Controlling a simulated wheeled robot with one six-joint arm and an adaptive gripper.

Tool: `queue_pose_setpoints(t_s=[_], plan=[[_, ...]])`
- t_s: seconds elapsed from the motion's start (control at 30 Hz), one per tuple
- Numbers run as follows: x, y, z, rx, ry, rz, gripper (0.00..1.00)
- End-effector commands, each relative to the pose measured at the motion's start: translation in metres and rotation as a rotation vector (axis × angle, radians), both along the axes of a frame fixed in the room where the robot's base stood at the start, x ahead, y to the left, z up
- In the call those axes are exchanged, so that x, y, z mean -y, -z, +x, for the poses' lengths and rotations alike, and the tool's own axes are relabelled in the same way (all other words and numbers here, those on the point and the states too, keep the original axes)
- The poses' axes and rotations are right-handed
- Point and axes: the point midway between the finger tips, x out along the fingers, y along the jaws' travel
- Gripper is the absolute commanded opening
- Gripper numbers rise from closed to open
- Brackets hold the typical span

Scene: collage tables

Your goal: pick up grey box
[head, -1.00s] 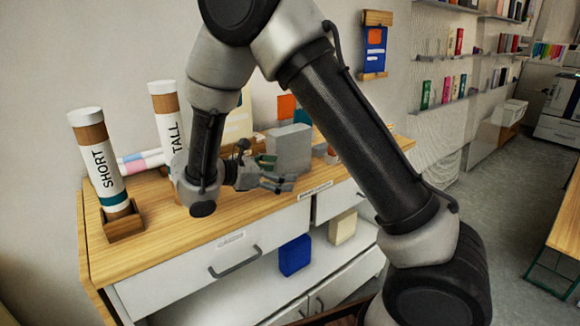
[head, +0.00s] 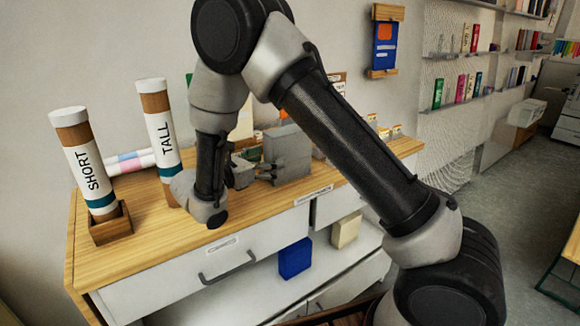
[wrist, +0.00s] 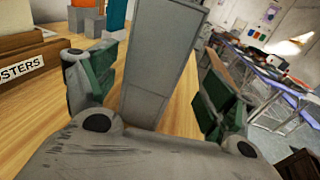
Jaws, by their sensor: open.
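The grey box (head: 290,155) stands upright on the wooden top of the cabinet (head: 135,240). In the wrist view the grey box (wrist: 160,60) rises between the two green-padded fingers of my gripper (wrist: 155,85). The fingers are open, one on each side of the box, with a visible gap at least on the right side.
White tubes marked SHORT (head: 88,170) and TALL (head: 160,130) stand on the left of the top. A wooden box labelled "...OSTERS" (wrist: 25,65) is at the left in the wrist view. A blue box (head: 295,258) and a cream box (head: 346,230) sit on the shelf below.

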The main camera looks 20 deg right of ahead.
Motion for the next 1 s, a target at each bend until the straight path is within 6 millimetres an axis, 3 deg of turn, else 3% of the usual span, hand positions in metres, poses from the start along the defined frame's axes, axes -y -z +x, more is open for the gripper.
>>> queue_pose_setpoints(t_s=[0.33, 0.67, 1.0], plan=[[0.045, 0.002, 0.024, 0.0, 0.003, 0.001, 0.84], [0.051, 0.003, 0.028, 0.0, 0.0, 0.002, 0.82], [0.051, 0.003, 0.028, 0.0, 0.0, 0.002, 0.23]])
